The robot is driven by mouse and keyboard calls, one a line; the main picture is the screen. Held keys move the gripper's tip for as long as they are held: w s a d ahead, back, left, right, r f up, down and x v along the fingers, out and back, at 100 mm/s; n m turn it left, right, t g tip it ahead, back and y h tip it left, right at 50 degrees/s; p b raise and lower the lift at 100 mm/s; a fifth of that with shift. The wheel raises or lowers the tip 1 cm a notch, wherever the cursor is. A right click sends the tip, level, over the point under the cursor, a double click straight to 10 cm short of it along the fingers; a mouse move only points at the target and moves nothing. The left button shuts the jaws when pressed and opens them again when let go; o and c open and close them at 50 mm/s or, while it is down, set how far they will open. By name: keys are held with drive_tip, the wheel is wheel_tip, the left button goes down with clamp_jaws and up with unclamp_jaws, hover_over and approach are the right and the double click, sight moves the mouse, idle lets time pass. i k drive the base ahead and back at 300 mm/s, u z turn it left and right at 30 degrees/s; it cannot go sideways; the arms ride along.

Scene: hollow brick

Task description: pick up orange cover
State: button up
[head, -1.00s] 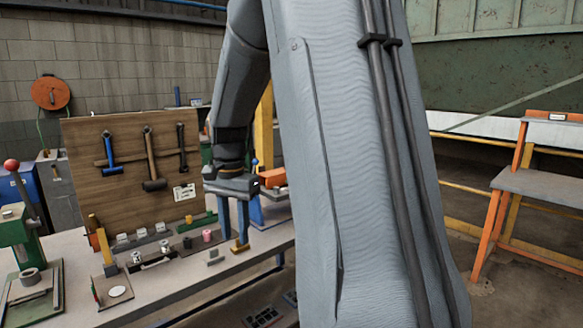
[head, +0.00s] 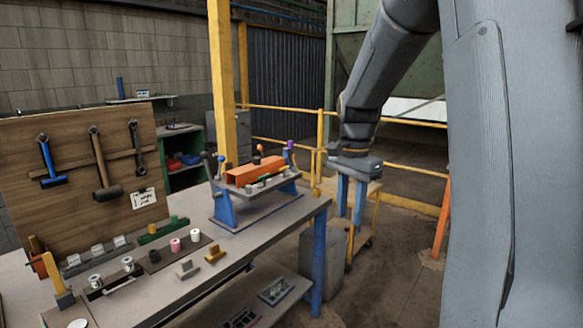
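The orange cover (head: 256,170) is a long block-like piece. It lies on top of a blue-legged fixture (head: 226,210) at the far right end of the workbench. My gripper (head: 350,214) points down with its two blue fingers apart and nothing visible between them. In the picture it is to the right of the cover and past the bench end, clearly apart from the cover. The cover's underside and how it rests on the fixture are hard to make out.
A yellow post (head: 222,75) rises behind the fixture. A yellow cart (head: 365,240) stands behind my gripper.

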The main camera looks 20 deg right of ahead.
sight(247, 174)
drive_tip(key=i, duration=2)
drive_tip(key=u, duration=0.5)
